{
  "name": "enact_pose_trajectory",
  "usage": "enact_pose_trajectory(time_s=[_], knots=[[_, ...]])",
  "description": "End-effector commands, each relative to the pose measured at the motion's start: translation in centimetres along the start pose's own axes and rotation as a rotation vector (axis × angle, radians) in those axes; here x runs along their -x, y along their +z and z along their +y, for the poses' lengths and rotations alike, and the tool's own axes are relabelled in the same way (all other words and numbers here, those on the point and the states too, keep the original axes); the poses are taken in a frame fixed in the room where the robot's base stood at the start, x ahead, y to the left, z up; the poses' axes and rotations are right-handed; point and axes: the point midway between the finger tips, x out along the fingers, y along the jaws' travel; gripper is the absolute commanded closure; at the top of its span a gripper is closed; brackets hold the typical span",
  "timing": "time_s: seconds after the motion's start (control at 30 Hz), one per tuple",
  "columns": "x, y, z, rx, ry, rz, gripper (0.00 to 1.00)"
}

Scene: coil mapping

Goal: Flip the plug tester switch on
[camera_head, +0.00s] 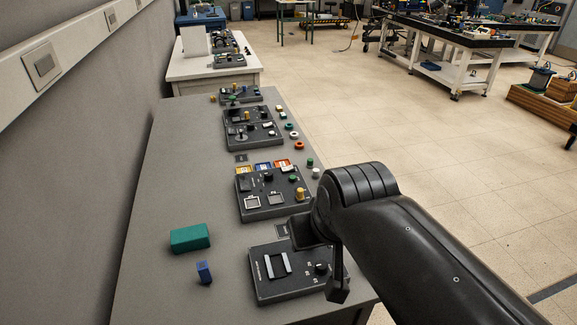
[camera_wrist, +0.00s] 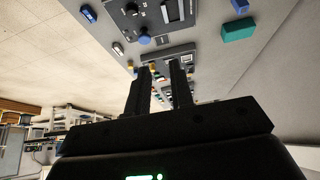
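Several dark control boxes stand in a row on the grey table, and their labels are too small to read, so I cannot tell which is the plug tester. The nearest box (camera_head: 275,288) has two pale upright slots and a black knob (camera_head: 320,268). A box with a blue knob (camera_wrist: 144,38) and pale slots shows at the top of the wrist view. My gripper (camera_wrist: 157,78) is open, its two fingers apart with nothing visible between them. In the head view my gripper hangs over the right part of the nearest box and hides some of it.
A green block (camera_head: 190,238) and a small blue block (camera_head: 204,272) lie left of the nearest box. A second box (camera_head: 265,195) with coloured buttons stands just behind it. The grey table (camera_head: 175,150) is clear along its left side.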

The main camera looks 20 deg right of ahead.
Motion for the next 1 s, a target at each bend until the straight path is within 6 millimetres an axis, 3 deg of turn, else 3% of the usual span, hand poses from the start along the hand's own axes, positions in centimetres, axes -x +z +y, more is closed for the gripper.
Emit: enact_pose_trajectory(time_s=[0.23,0.67,1.0], knots=[[0.0,-5.3,0.4,-0.001,0.005,-0.023,1.00],[-2.6,-16.7,1.7,-0.002,0.017,-0.064,1.00],[-7.2,-24.9,3.1,-0.002,0.026,-0.099,1.00]])
